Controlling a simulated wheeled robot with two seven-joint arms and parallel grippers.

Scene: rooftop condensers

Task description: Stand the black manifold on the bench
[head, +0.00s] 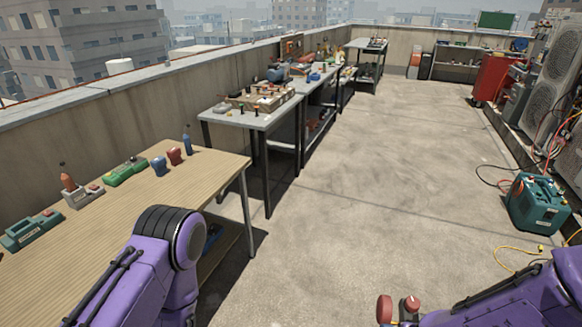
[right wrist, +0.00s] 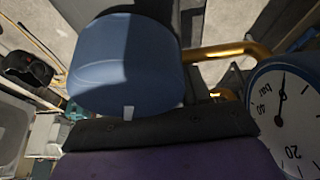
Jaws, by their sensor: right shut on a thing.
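The manifold shows only in part. In the right wrist view I see a white-faced pressure gauge (right wrist: 285,105) with a blue rim, a brass pipe (right wrist: 225,50) and a large blue rounded part (right wrist: 125,65). My right gripper (right wrist: 160,128) is shut on the manifold, close to these parts; the black body is mostly hidden. In the head view two red round parts (head: 385,309) show beside my right arm at the bottom edge, probably on the manifold. A wood-topped bench (head: 130,215) stands at the left. My left gripper is out of view.
The wooden bench's back edge holds green tools (head: 125,173), a blue item (head: 159,166) and other small things; its front is clear. Grey cluttered tables (head: 230,115) stand beyond. Open floor lies at centre. A teal machine (head: 537,204) and yellow cable (head: 505,258) are at right.

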